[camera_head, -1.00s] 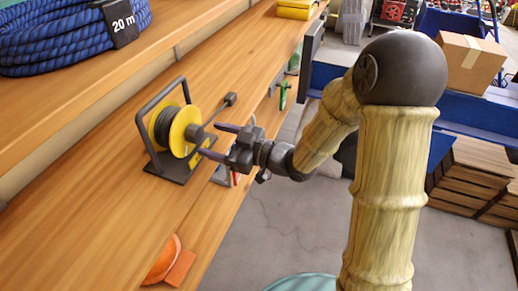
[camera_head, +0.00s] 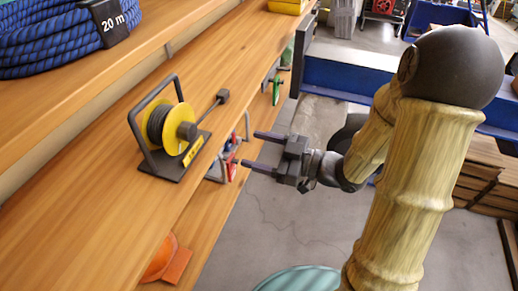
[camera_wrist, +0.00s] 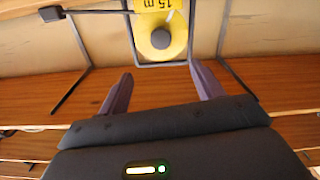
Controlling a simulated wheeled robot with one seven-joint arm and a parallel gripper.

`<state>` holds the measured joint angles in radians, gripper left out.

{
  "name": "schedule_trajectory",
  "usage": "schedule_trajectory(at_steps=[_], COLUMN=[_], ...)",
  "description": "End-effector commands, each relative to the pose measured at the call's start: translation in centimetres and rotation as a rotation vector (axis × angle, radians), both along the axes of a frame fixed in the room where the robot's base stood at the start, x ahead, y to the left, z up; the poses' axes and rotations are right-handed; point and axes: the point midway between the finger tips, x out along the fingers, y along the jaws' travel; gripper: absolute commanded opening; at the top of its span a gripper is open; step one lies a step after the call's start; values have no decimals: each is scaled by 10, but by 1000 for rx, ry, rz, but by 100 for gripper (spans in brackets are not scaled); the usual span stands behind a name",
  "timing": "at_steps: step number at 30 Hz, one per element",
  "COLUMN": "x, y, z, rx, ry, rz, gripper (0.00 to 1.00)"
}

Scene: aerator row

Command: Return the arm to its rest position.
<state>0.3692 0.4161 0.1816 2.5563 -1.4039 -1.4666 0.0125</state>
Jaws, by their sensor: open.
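My gripper (camera_head: 248,149) is open and empty in the head view. The nearest thing is a cable reel (camera_head: 171,127) with a yellow drum and dark frame, standing on the upper wooden shelf to the left of the fingertips. A clear gap separates them. The reel's yellow drum also shows ahead of the fingers in the wrist view (camera_wrist: 160,37).
A blue rope coil (camera_head: 50,38) lies on a higher shelf at upper left. The wooden shelf (camera_head: 85,235) runs diagonally along my left. An orange object (camera_head: 165,262) and small tools (camera_head: 231,160) sit lower down. A blue beam (camera_head: 345,78) stands behind my arm.

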Motion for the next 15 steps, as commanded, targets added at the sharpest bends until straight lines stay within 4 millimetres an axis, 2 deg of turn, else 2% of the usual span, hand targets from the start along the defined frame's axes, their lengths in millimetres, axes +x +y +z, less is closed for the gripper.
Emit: schedule_trajectory(at_steps=[10, 15], x=[4, 27], y=[0, -9], z=[-3, -21], rx=[-25, -165], ry=[5, 44], rz=[-22, -155], gripper=[66, 66])
